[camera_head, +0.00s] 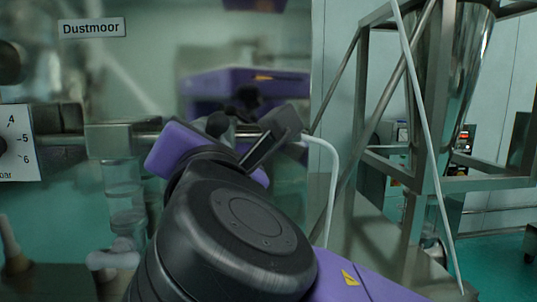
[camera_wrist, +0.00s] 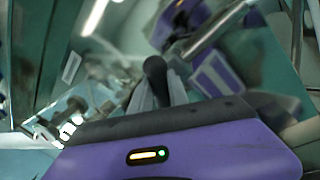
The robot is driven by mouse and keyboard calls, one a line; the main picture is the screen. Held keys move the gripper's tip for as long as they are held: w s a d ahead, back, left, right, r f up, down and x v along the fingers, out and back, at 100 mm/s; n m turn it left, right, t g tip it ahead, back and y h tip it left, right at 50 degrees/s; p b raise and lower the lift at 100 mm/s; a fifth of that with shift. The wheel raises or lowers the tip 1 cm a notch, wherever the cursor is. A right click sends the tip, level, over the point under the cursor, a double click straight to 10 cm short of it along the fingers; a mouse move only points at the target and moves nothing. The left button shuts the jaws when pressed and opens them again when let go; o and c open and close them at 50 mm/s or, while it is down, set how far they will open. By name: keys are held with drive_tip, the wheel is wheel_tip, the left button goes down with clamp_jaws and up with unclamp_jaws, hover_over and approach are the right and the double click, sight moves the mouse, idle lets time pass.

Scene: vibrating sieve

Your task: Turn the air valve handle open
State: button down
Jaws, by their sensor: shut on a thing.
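The air valve handle (camera_wrist: 154,70) shows in the wrist view as a dark, round-ended lever at the middle. The two grey fingers of my gripper (camera_wrist: 160,88) are on either side of it, shut on it. A metal pipe (camera_wrist: 218,32) runs up to the right behind the handle. In the head view my purple and black wrist covers much of the middle, in front of the horizontal pipe (camera_head: 141,138).
A white hose (camera_head: 333,175) curves down right of my wrist. A dial (camera_head: 17,144) and a clear filter bowl (camera_head: 122,185) are at the left. A shiny panel labelled "Dustmoor" (camera_head: 91,28) stands behind, reflecting my purple body. A metal frame (camera_head: 418,130) stands at the right.

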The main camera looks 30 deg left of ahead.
drive_tip(key=m+b, duration=0.1)
drive_tip(key=m, duration=0.1)
drive_tip(key=m+t+b, duration=0.1)
drive_tip(key=m, duration=0.1)
drive_tip(key=m+b, duration=0.1)
drive_tip(key=m, duration=0.1)
drive_tip(key=shift+w+d+f+t+h, duration=0.1)
drive_tip(key=shift+d+f+t+h, duration=0.05)
drive_tip(key=shift+f+t+h, duration=0.2)
drive_tip(key=m, duration=0.2)
drive_tip(key=m+t+h, duration=0.1)
drive_tip(key=m, duration=0.1)
drive_tip(key=m+b, duration=0.1)
drive_tip(key=m, duration=0.2)
drive_tip(key=shift+w+d+f+h, duration=0.1)
drive_tip(key=shift+f+h, duration=0.15)
drive_tip(key=c, duration=1.3)
unclamp_jaws()
drive_tip(key=b+v, duration=0.1)
drive_tip(key=v, duration=0.7)
